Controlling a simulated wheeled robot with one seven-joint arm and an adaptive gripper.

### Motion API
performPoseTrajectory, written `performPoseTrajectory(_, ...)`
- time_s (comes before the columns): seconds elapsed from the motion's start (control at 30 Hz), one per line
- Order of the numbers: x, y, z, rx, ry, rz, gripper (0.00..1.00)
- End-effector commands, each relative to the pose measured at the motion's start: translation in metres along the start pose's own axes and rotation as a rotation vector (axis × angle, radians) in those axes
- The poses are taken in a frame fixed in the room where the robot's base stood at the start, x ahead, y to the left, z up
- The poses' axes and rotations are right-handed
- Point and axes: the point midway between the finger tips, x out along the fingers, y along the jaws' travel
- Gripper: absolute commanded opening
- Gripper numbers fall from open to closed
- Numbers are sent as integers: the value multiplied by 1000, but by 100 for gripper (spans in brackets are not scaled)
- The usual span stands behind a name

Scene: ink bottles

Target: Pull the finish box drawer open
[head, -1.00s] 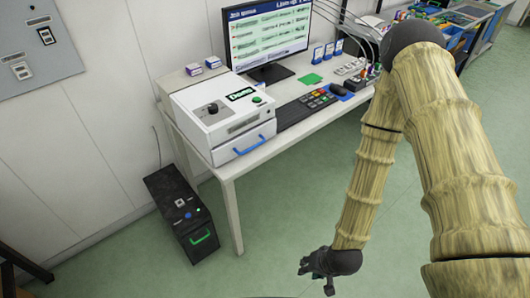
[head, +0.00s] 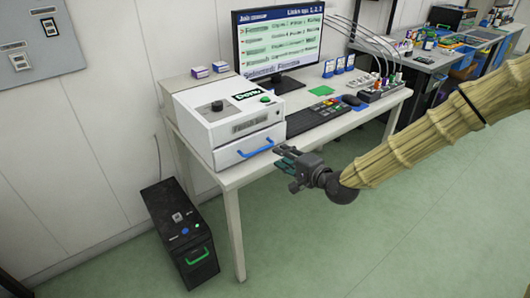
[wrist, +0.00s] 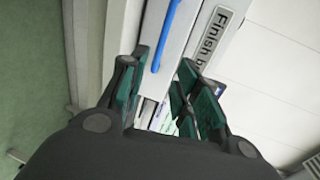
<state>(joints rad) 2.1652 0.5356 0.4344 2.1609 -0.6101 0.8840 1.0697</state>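The finish box (head: 228,118) is a white box with a dark knob and a grey name plate, at the left end of the white desk. Its drawer (head: 228,158) forms the lower front, looks shut and has a blue bar handle (head: 256,147). My gripper (head: 284,156) is just right of the handle in the head view, fingers pointing at the box front. In the wrist view my gripper (wrist: 165,68) is open and empty. The blue handle (wrist: 167,35) lies ahead, its near end between the fingertips; contact cannot be told. The name plate (wrist: 211,37) reads "Finish b", the rest hidden.
A monitor (head: 279,42), a keyboard (head: 314,117) and a rack of vials (head: 380,89) stand on the desk. A black case with a green handle (head: 197,256) is on the floor left of the desk leg (head: 235,235). The green floor in front is clear.

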Motion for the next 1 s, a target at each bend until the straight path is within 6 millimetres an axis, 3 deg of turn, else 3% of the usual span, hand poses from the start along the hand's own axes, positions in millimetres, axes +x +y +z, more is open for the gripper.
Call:
performPoseTrajectory(0.6, 87, 2, 1, -4, -1, 4, 32)
performPoseTrajectory(1.0, 102, 2, 1, -2, -1, 4, 32)
